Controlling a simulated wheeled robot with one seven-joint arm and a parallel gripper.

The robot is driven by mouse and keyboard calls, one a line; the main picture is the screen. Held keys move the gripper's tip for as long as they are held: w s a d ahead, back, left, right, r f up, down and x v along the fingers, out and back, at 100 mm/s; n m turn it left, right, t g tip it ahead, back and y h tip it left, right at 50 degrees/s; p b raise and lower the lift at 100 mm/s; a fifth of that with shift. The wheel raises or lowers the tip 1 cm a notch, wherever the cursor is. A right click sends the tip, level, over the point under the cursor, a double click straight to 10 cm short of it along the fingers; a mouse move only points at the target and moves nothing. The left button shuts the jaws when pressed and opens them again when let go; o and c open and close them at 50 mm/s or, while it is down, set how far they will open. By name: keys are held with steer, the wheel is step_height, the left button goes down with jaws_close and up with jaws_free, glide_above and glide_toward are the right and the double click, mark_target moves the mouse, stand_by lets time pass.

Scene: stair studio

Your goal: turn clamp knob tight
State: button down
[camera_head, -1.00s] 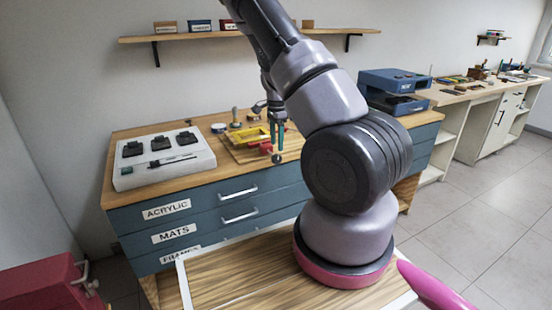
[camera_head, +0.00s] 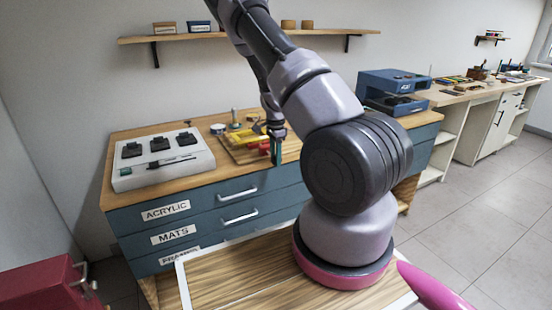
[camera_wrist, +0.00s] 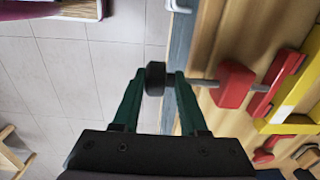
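The red clamp (camera_wrist: 233,84) sits at the drawer cabinet's front edge, beside a yellow part (camera_wrist: 296,98). A thin rod (camera_wrist: 204,83) runs from it to the black knob (camera_wrist: 155,78), which sticks out past the edge over the floor. My gripper (camera_wrist: 161,73) has green fingers, spread apart, with the knob showing between their tips in the wrist view. A gap shows on the right finger's side; I cannot tell whether the left finger touches. In the head view my gripper (camera_head: 276,152) is at the cabinet's front edge and the knob is hidden.
A white panel (camera_head: 200,165) with black devices stands left on the cabinet top (camera_head: 112,196). A blue machine (camera_head: 395,82) stands to the right. A wall shelf (camera_head: 215,36) is above. The floor before the cabinet is partly free.

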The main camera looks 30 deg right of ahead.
steer(key=shift+s+d+f+y, duration=0.1)
steer(key=shift+s+f+y, duration=0.05)
steer(key=shift+s+y, duration=0.2)
steer(key=shift+d+y, duration=0.3)
steer(key=shift+y, duration=0.85)
steer(key=y, duration=0.5)
steer(key=shift+s+d+f, duration=0.1)
steer(key=shift+d+f, duration=0.1)
steer(key=shift+f, duration=0.1)
steer(key=y, duration=0.5)
steer(key=shift+d+f, duration=0.1)
steer(key=shift+f, duration=0.15)
steer(key=shift+f+g+y, duration=0.2)
steer(key=shift+g+y, duration=0.1)
steer(key=shift+y, duration=1.9)
steer(key=c, duration=0.6)
jaws_free()
steer(key=shift+c, duration=0.2)
steer(key=shift+r, duration=0.1)
